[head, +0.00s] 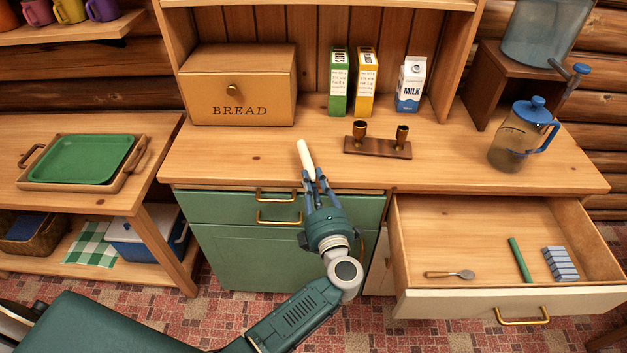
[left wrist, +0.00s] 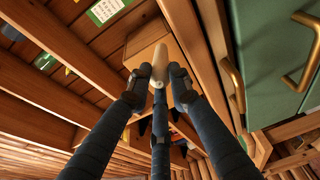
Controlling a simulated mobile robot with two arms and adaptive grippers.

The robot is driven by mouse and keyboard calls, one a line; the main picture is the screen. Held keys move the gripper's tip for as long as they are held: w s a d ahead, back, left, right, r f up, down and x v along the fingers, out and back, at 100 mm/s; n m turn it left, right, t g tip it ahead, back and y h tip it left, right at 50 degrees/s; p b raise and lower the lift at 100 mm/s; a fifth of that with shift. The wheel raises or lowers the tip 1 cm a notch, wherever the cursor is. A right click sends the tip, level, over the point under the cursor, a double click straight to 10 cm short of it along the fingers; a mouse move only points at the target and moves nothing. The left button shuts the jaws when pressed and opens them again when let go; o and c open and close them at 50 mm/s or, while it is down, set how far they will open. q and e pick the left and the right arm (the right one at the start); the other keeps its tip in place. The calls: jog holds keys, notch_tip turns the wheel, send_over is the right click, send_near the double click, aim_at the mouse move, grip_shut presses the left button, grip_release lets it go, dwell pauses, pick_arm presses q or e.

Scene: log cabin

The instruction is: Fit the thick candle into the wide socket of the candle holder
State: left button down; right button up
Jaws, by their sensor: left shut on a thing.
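My left gripper (head: 313,180) is shut on a white candle (head: 305,155), which sticks up from the fingertips, slightly tilted, near the counter's front edge. In the left wrist view the candle (left wrist: 159,62) sits between the dark fingers (left wrist: 159,84). The candle holder (head: 375,149) is a dark brown bar on the counter, right of and apart from the candle. It carries two upright cups: the left socket (head: 360,131) looks wider than the right socket (head: 402,135). Both look empty. My right gripper is not in view.
Behind the holder stand a green box (head: 340,85), a yellow box (head: 365,85) and a milk carton (head: 410,85). A bread box (head: 238,88) is left, a blue-lidded pitcher (head: 520,135) right. The open drawer (head: 440,285) holds a green stick, a spoon and a blue block.

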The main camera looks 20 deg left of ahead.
pick_arm(q)
jog(key=s+d+r+p, duration=0.5)
jog(key=s+d+p, duration=0.1)
jog(key=s, duration=0.6)
jog(key=shift+d, duration=0.6)
